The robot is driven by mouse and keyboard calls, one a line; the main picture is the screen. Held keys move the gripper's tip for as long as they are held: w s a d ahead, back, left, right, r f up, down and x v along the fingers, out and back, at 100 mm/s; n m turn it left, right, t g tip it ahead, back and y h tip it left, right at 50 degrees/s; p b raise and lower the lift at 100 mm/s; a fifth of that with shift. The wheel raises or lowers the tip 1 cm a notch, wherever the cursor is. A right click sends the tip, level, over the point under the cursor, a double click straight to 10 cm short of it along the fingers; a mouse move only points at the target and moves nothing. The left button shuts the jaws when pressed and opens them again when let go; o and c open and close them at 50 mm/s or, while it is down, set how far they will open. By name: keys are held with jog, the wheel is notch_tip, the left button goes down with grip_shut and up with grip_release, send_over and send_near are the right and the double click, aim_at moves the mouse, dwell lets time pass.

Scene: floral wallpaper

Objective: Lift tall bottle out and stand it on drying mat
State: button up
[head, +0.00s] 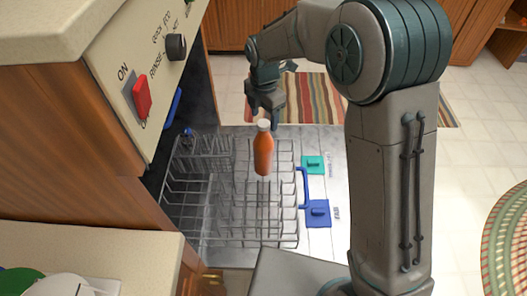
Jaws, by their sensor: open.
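The tall bottle (263,155) is orange with a pale cap and stands about upright in the wire dishwasher rack (220,241). My gripper (265,115) is open just above and behind the cap, with its fingers pointing down towards it. I cannot tell whether the fingers touch the cap or are beside it. No drying mat is clearly recognisable; items at the lower left corner, a green round thing (22,281) and a white piece (60,285), lie on the counter and are cut off by the frame edge.
The dishwasher door (335,165) is folded down under the pulled-out rack. The control panel with a red switch (142,97) and the counter (90,245) border the left side. A striped rug (320,100) lies behind on the tiled floor, and a round rug (508,245) at right.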

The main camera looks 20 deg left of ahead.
aim_at(263, 123)
jog(key=shift+a+f, duration=0.1)
jog(key=shift+f, duration=2.8)
grip_shut()
